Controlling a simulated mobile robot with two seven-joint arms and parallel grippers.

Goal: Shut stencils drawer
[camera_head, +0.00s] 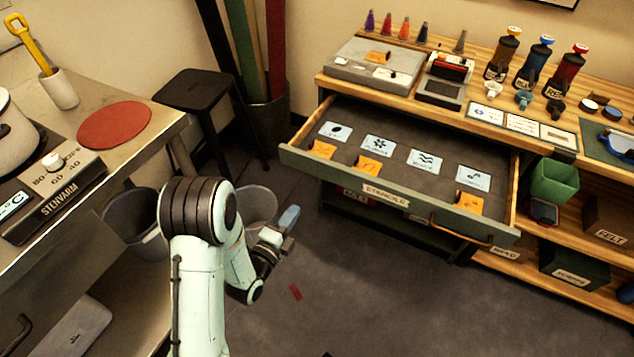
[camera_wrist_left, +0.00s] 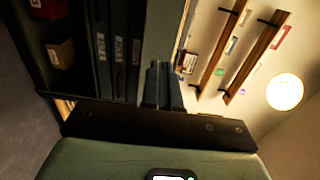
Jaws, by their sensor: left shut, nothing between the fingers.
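The stencils drawer (camera_head: 340,177) is pulled far out of the wooden bench in the head view. Its green front carries a label (camera_head: 385,197) and a bar handle (camera_head: 462,238) near its right end. Inside lie picture cards (camera_head: 425,161) and several orange stencils (camera_head: 369,164). My left gripper (camera_head: 289,217) is shut and empty, out in front of the drawer's left part and apart from it. In the left wrist view its closed fingers (camera_wrist_left: 162,86) show against a pale green panel, with dark labelled fronts beside it. My right gripper is not in view.
The bench top (camera_head: 480,95) holds paint bottles, coloured cones and a grey tray. A green bin (camera_head: 554,180) and dark boxes stand on shelves to the right. A counter (camera_head: 70,170) with a pot is at left, and a black stool (camera_head: 195,92) stands behind. Floor before the drawer is mostly clear.

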